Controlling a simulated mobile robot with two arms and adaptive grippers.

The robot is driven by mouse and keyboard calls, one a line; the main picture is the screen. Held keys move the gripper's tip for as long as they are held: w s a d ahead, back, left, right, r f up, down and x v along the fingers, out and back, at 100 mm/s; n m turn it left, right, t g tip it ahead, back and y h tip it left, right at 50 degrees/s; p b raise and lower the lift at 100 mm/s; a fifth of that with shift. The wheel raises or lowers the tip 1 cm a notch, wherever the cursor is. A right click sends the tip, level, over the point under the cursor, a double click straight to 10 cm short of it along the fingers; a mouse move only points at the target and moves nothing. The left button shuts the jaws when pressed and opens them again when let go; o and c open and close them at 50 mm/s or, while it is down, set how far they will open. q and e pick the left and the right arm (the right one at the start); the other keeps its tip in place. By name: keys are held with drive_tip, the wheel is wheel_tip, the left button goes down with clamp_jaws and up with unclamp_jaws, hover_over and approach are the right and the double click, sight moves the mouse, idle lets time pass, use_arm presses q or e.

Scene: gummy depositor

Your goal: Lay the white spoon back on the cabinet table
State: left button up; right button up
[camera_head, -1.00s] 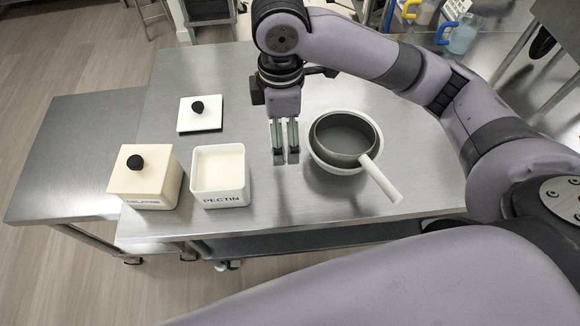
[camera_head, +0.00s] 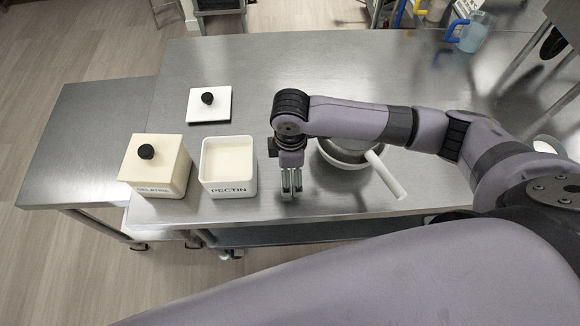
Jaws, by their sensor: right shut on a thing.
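My right gripper (camera_head: 291,184) points down near the front edge of the steel table (camera_head: 350,75), between the PECTIN box and the white bowl. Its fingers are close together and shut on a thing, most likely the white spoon. The spoon itself cannot be made out; the fingers hide it or it is too small to see. I cannot tell whether it touches the table. A lower steel table (camera_head: 80,140) adjoins on the left. My left gripper is not in view.
The open PECTIN box (camera_head: 229,181) and the lidded GELATINE box (camera_head: 150,175) stand left of the gripper. A white lid (camera_head: 222,104) lies behind them. Blue-handled jugs (camera_head: 472,32) stand at the back right.

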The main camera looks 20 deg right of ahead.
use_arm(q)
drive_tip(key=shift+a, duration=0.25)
use_arm(e)
drive_tip(key=shift+a+f, duration=0.1)
drive_tip(key=shift+f, duration=0.05)
drive_tip(key=o, duration=1.4)
drive_tip(key=shift+f, duration=0.1)
drive_tip(key=shift+o, duration=0.2)
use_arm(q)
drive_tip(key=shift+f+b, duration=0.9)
use_arm(e)
wheel_tip(320, 180, up, 12)
drive_tip(key=shift+r, duration=0.2)
